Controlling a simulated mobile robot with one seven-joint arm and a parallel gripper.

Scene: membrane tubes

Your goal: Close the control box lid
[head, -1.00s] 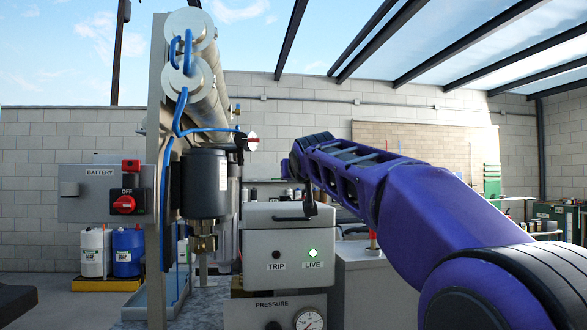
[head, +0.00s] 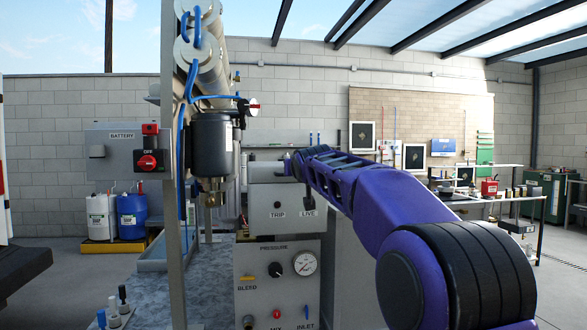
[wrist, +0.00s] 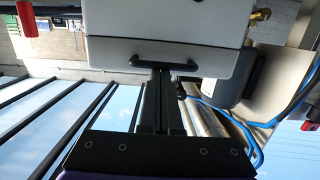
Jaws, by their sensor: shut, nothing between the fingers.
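The grey control box (head: 272,213), marked TRIP and LIVE, stands on the pressure panel. Its lid (head: 264,171) is on top, with a seam below it, and my arm covers its right part. In the wrist view, which is upside down, the lid (wrist: 110,55) carries a black bar handle (wrist: 185,66). My gripper (wrist: 158,78) is shut and empty, with its fingertips at the handle; I cannot tell if they touch. In the head view my gripper (head: 294,167) is in front of the lid. I cannot tell if the lid is fully down. The LIVE lamp is hidden.
A post with blue hoses and a dark canister (head: 212,146) stands just left of the box. The battery box (head: 125,152) with its red switch is further left. The pressure panel (head: 258,265) with gauge and knobs is below. Open floor lies at right.

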